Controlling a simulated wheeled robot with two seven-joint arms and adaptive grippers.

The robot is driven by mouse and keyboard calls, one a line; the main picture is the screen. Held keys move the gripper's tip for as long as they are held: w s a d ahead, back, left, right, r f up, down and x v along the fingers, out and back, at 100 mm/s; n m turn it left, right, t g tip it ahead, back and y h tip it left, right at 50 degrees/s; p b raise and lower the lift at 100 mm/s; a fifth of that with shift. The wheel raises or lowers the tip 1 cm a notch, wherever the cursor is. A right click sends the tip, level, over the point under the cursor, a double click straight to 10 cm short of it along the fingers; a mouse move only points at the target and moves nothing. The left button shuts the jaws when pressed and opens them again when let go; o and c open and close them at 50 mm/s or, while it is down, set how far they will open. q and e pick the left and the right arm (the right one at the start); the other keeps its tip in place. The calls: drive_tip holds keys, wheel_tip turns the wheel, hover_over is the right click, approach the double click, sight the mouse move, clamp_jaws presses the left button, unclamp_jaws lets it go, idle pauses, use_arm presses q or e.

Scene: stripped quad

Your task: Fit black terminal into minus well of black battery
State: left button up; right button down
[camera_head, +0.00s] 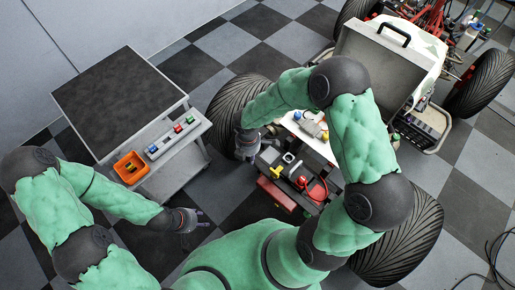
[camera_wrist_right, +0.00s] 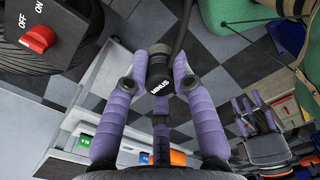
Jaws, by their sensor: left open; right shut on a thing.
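My right gripper (camera_wrist_right: 160,62) is shut on the black terminal (camera_wrist_right: 158,78), a dark cylinder whose end reads "MINUS". A black cable runs up from beside it in the right wrist view. In the head view my right gripper (camera_head: 246,148) is by the left side of the kart; the terminal is too small to make out there. A dark box that looks like the black battery (camera_head: 291,183) sits right of it, with a red cable (camera_head: 316,188) on top. I cannot make out its minus well. My left gripper (camera_head: 196,219) is open and empty, low over the floor.
A grey cart (camera_head: 118,100) stands at left, its lower shelf holding an orange bin (camera_head: 130,167) and a strip with coloured blocks (camera_head: 178,137). A large tyre (camera_head: 235,103) is beside my right gripper. A red ON/OFF switch (camera_wrist_right: 39,38) shows in the wrist view.

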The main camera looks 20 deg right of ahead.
drive_tip(key=shift+s+a+r, duration=0.25)
drive_tip(key=shift+a+r, duration=0.05)
drive_tip(key=shift+a, duration=0.3)
drive_tip(key=shift+d, duration=0.15)
drive_tip(key=d+m+b, duration=0.1)
drive_tip(key=d+m, duration=0.4)
drive_tip(key=d, duration=0.1)
drive_tip(key=shift+s+d+m+b, duration=0.3)
drive_tip(key=shift+d+b, duration=0.05)
drive_tip(key=shift+b, duration=0.05)
drive_tip(key=d+m+b, duration=0.2)
drive_tip(key=d+m, duration=0.3)
drive_tip(key=d, duration=0.2)
drive_tip(key=shift+s+m, duration=0.25)
drive_tip(key=shift+m, duration=0.15)
drive_tip(key=shift+s+d+m+b, duration=0.2)
drive_tip(key=shift+d+m+b, duration=0.25)
drive_tip(key=shift+d+m, duration=1.55)
